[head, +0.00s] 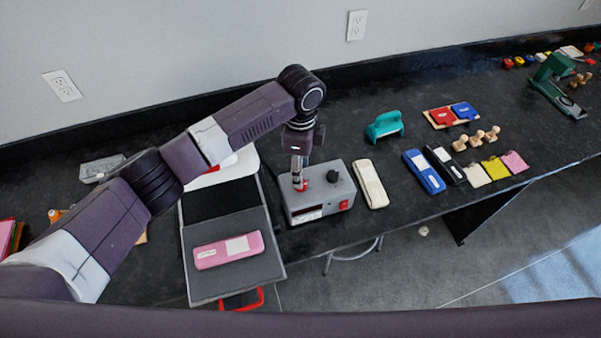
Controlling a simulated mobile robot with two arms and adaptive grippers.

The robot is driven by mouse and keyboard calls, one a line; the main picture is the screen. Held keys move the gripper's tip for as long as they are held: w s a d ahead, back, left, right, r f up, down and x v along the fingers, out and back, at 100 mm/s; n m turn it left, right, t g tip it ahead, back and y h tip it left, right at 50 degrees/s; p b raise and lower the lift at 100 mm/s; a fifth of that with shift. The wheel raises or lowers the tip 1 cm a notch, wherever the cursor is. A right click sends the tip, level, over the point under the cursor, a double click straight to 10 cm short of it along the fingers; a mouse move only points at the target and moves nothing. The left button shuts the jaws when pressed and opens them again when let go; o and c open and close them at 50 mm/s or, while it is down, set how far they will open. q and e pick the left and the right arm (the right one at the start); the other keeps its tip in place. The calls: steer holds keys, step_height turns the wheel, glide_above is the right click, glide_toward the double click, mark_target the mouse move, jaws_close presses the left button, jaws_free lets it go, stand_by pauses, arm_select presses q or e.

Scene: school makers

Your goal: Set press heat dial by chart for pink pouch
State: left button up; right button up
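The pink pouch (228,250) lies flat on the grey lower plate of the heat press (197,282), whose red handle (241,300) sticks out in front. A grey control box (320,207) stands to the right of the press. It has a black knob (333,177), a red switch (344,205) and a small display (308,217). My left gripper (299,184) points down over the left part of the box top, at a small red part there. Its fingers look close together, but their grip and contact are unclear. I cannot make out a chart. My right gripper is out of view.
Right of the box lie cream (371,184), blue (424,172) and black (445,165) pouches. Beyond are wooden stamps (476,138), coloured swatches (495,168), a teal tool (384,126) and ink pads (452,115). The counter's front edge is close to the box.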

arm_select(q)
steer(key=f, duration=0.2)
steer(key=f+p, duration=0.1)
steer(key=shift+s+f, duration=0.2)
steer(key=shift+f, duration=0.15)
steer(key=shift+w+f, duration=0.2)
steer(key=shift+f, duration=0.55)
steer(key=c, duration=1.2)
steer(key=shift+o, duration=0.2)
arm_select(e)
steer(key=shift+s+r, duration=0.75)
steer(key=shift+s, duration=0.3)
